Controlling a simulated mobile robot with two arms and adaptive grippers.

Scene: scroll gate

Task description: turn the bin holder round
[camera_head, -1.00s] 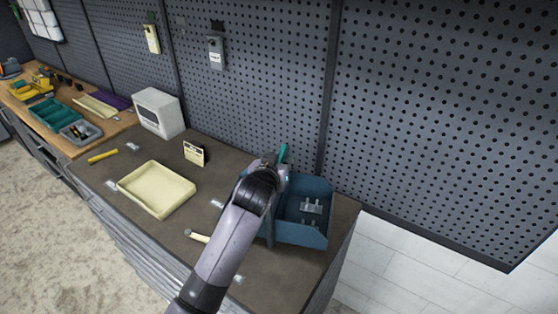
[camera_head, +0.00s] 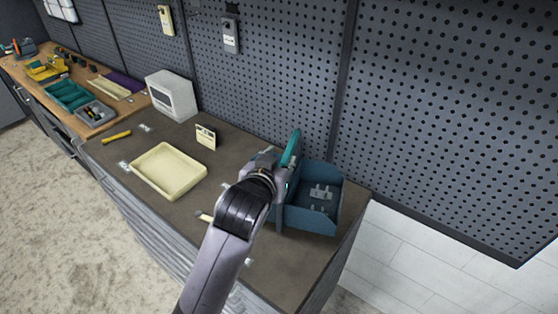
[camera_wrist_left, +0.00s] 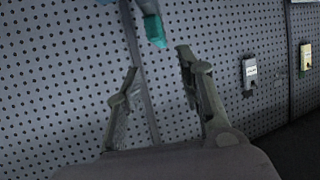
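The bin holder (camera_head: 312,222) is a dark blue open box at the right end of the dark workbench, with grey fittings (camera_head: 320,193) inside. My left gripper (camera_head: 272,160) is above its left part, and my arm hides some of that side. In the left wrist view the two fingers (camera_wrist_left: 158,62) are spread, with nothing between them. A teal piece (camera_head: 291,148) stands just beyond the gripper; it also shows past the fingertips in the wrist view (camera_wrist_left: 155,30). I cannot tell whether it belongs to the holder. My right gripper is out of view.
A cream tray (camera_head: 168,171), a small cream card (camera_head: 205,136), a yellow tool (camera_head: 116,136) and a white box (camera_head: 171,95) are on the bench left of my arm. A pegboard wall (camera_head: 430,120) rises behind. The bench's right edge is close to the holder.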

